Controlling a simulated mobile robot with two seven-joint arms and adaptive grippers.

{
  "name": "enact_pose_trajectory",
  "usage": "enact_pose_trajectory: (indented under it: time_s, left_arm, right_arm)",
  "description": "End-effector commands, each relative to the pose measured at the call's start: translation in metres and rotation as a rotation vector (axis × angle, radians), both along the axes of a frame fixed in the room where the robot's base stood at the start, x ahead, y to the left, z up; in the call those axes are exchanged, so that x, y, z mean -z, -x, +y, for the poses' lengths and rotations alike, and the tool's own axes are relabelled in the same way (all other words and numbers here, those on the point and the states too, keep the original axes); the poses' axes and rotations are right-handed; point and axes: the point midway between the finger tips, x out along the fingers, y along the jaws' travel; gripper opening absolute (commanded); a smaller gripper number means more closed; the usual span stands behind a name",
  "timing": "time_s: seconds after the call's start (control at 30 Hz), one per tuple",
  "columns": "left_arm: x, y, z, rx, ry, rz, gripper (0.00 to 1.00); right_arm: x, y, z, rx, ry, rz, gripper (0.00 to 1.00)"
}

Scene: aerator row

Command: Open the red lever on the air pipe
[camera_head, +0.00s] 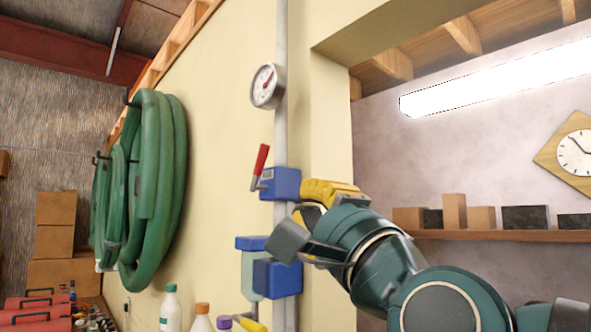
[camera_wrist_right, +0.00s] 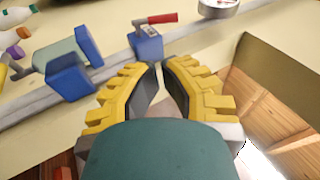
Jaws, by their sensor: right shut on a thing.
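The red lever (camera_head: 262,159) stands up from a blue valve block (camera_head: 281,184) on the grey vertical air pipe (camera_head: 281,120), leaning slightly from the pipe line. The lever also shows in the right wrist view (camera_wrist_right: 156,19), above the valve block (camera_wrist_right: 148,42). My right gripper (camera_head: 303,204) is beside the lower right of the valve block. In the wrist view its fingertips (camera_wrist_right: 161,65) are close together at the block's edge, clear of the red handle. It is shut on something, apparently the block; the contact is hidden. My left gripper is not in view.
A round gauge (camera_head: 267,86) sits higher on the pipe. Blue-ended fittings (camera_head: 277,278) sit lower, close under my right gripper. Green hoses (camera_head: 160,185) hang on the wall at left. Bottles (camera_head: 170,308) stand below. A wall shelf (camera_head: 500,236) with boxes is at right.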

Motion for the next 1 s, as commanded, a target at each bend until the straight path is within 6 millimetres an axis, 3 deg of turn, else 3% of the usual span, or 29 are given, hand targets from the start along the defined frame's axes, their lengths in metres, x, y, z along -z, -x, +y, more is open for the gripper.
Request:
enact_pose_trajectory:
  time_s: [0.27, 0.73, 1.0]
  left_arm:
    - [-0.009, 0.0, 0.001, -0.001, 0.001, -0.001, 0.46]
    - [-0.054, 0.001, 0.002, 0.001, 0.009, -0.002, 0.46]
    - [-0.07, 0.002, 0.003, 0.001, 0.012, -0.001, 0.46]
  right_arm:
    - [-0.008, -0.013, 0.009, -0.031, -0.038, 0.027, 0.0]
    - [-0.047, -0.086, 0.04, -0.03, -0.038, 0.027, 0.0]
    - [-0.06, -0.11, 0.051, -0.03, -0.037, 0.024, 0.0]
